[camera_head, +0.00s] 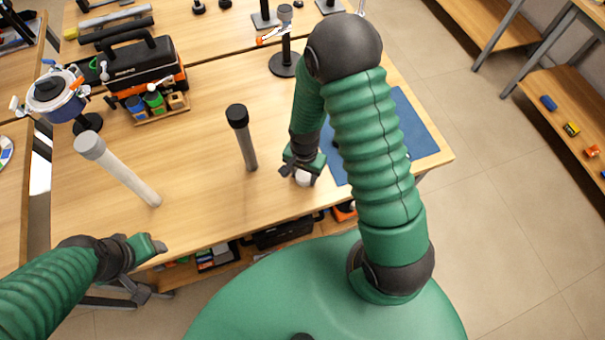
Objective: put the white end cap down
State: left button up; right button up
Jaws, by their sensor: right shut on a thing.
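The white end cap (302,178) is a small pale piece between the fingers of my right gripper (300,173). That gripper is shut on it near the front edge of the wooden table, left of the blue mat. I cannot tell whether the cap touches the tabletop. My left gripper (151,246) is at the table's front left edge, apart from all the tubes; its fingers are too unclear to tell open from shut.
On the table (215,205) stand a white tube with a grey cap (125,175) and a grey tube with a black cap (243,140). A blue mat (410,125) lies at right. A black toolbox (145,68) and small colored jars (155,102) are at back left.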

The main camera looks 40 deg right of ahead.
aim_at(306, 174)
jog(key=shift+d+f, duration=0.3)
jog(key=shift+d, duration=0.65)
jog(key=o, duration=1)
jog(key=shift+s, duration=0.1)
jog(key=o, duration=0.3)
jog(key=shift+a, duration=0.1)
jog(key=shift+o, duration=0.2)
jog(key=shift+a+r, duration=0.15)
jog(key=shift+a, duration=0.45)
jog(key=shift+a+r, duration=0.15)
jog(key=shift+a, duration=0.1)
jog(key=r, duration=0.3)
jog(key=d+r, duration=0.1)
jog(key=r, duration=0.2)
jog(key=shift+w+d+r, duration=0.2)
jog(key=shift+r, duration=0.2)
pick_arm(q)
jog(key=shift+w+d+r+p, duration=0.15)
jog(key=shift+d+r+p, duration=0.25)
jog(key=shift+d, duration=0.1)
pick_arm(e)
jog(key=s+a+r+n+t, duration=0.1)
jog(key=s+a+r+n, duration=0.1)
jog(key=r+n, duration=0.3)
jog(key=s+a+r+n+t, duration=0.1)
jog(key=s+a+r+n, duration=0.1)
jog(key=r+n, duration=0.3)
jog(key=shift+a+r+n+t, duration=0.3)
jog(key=shift+a+n, duration=0.15)
jog(key=shift+n, duration=0.35)
